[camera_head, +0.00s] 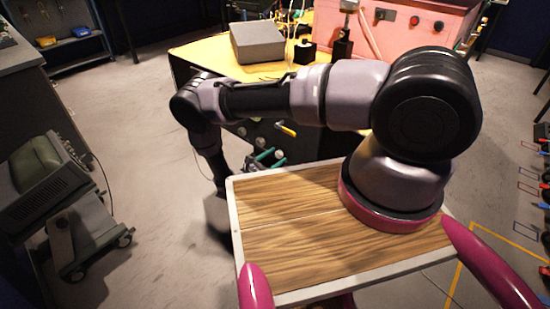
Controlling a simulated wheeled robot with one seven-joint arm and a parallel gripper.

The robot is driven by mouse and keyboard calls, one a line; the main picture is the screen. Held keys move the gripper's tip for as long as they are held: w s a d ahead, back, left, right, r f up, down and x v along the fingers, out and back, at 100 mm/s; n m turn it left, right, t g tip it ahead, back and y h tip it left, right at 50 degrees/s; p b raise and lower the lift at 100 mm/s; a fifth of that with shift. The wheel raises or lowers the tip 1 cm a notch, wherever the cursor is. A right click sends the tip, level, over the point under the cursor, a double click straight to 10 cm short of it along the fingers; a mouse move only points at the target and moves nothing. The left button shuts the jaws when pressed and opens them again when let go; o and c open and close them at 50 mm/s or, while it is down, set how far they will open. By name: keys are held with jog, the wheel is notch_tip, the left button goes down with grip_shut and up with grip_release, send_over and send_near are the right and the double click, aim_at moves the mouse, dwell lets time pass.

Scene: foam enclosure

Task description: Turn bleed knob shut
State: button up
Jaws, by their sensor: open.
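Several small pale round knobs (261,142) sit on the dark front (312,146) of the yellow-topped bench. A yellow lever (287,130) and teal-green parts (266,155) with pale ends are near them. I cannot tell which of these is the bleed knob, or how far it is turned. My arm reaches left across the view, bends at the elbow, and drops down in front of the bench's left side. I cannot make out my gripper; the lower end of the arm runs down behind the edge of my wood-topped base.
The yellow bench top (205,54) carries a grey box (258,42) and a pink case (425,28). A cart with a grey-green instrument (38,170) stands at left. Open grey floor (140,130) lies between cart and bench. Shelves with bins (65,38) stand far left.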

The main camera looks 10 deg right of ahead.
jog(key=shift+c, duration=0.3)
grip_shut()
jog(key=shift+m, duration=0.4)
jog(key=m, duration=0.6)
jog(key=m+y, duration=0.1)
jog(key=m, duration=0.5)
jog(key=shift+s, duration=0.1)
jog(key=shift+m, duration=0.4)
jog(key=shift+o, duration=0.3)
grip_release()
